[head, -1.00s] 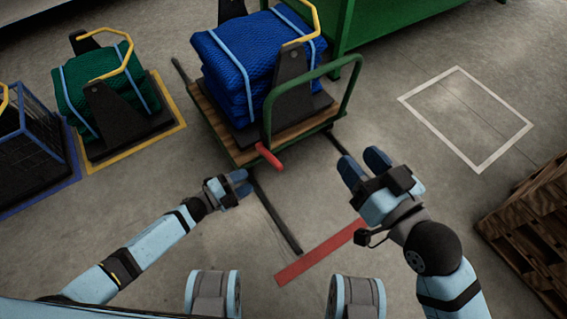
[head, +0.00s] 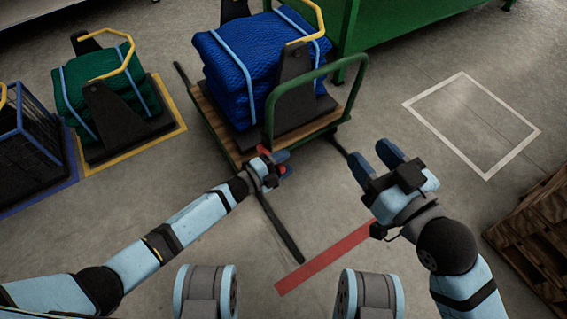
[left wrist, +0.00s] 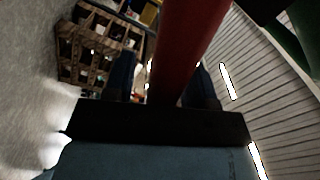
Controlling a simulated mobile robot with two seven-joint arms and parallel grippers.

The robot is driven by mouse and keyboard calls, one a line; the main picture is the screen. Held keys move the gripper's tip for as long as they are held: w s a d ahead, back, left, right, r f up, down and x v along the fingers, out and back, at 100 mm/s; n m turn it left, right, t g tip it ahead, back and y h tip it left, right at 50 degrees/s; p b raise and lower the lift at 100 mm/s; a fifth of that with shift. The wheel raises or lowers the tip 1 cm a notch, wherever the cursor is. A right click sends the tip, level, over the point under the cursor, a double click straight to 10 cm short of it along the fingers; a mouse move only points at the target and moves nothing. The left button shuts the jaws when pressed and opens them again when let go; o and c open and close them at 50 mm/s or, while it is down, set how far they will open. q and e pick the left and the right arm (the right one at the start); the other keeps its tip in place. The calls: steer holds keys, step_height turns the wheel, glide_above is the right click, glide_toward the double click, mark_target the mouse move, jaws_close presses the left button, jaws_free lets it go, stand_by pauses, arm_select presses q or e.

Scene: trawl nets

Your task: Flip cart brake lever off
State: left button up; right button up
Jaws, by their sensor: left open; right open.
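The red brake lever (head: 262,149) is at the near edge of the cart (head: 212,112), which has a wooden deck and a green handle frame. My left gripper (head: 282,163) is open at the lever and hides most of it in the head view. In the left wrist view the red lever (left wrist: 190,50) passes between my two open fingers. I cannot tell whether either finger touches it. My right gripper (head: 371,160) is open and empty, to the right of the cart's near end, above the floor.
Blue folded net (head: 235,75) lies strapped on the cart. A green net stack (head: 75,85) and a dark crate (head: 30,145) stand at left. A wooden pallet stack (head: 530,230) stands at right. A white floor outline (head: 430,122) surrounds bare floor.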

arm_select(q)
jaws_close()
arm_select(e)
steer(key=shift+r, duration=0.1)
arm_select(q)
steer(key=shift+r, duration=0.1)
arm_select(e)
steer(key=shift+r, duration=0.1)
